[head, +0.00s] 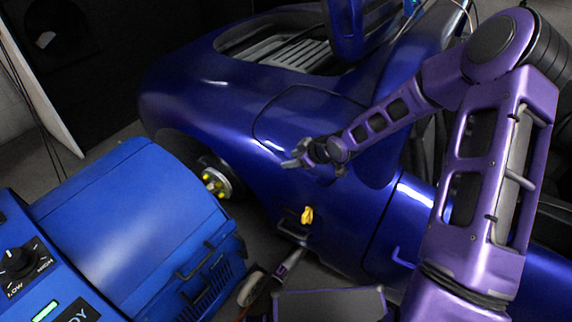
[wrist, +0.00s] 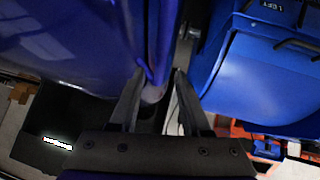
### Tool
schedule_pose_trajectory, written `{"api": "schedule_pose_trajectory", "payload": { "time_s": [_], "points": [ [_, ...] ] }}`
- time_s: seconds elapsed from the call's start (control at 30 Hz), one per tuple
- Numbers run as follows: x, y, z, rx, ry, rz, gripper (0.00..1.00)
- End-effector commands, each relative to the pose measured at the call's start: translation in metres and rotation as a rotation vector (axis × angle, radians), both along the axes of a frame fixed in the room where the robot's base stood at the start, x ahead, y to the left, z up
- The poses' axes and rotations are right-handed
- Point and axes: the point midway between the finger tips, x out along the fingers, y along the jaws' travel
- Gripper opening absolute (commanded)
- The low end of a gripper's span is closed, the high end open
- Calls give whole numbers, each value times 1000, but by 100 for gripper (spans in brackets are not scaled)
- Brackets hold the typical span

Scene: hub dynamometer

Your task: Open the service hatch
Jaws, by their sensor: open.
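The blue car body (head: 215,95) fills the middle of the head view. A curved seam on its side outlines a panel (head: 315,115) that looks like the service hatch; it appears flush with the body, but my arm covers its lower part. My gripper (head: 291,161) is at the lower left edge of this panel, close to the body. In the wrist view my gripper (wrist: 158,74) has its two dark fingers apart. A narrow blue edge or bar (wrist: 160,40) shows between and beyond the fingertips. I cannot tell whether they touch it.
A blue machine with a knob (head: 130,225) stands at the lower left, with a handle on its side. A wheel hub (head: 214,180) with yellow nuts sits between it and the car. A yellow item (head: 307,215) and a small blue handle (head: 402,258) are lower on the car.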

Motion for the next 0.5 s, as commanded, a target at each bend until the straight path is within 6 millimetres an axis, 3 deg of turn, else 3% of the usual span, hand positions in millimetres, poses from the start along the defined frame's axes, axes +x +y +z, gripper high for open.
{"api": "schedule_pose_trajectory", "payload": {
  "time_s": [0.2,0.5],
  "points": [
    [17,15,-22,0,-1,1,47],
    [22,18,-27,-1,-1,0,47]
  ]
}}
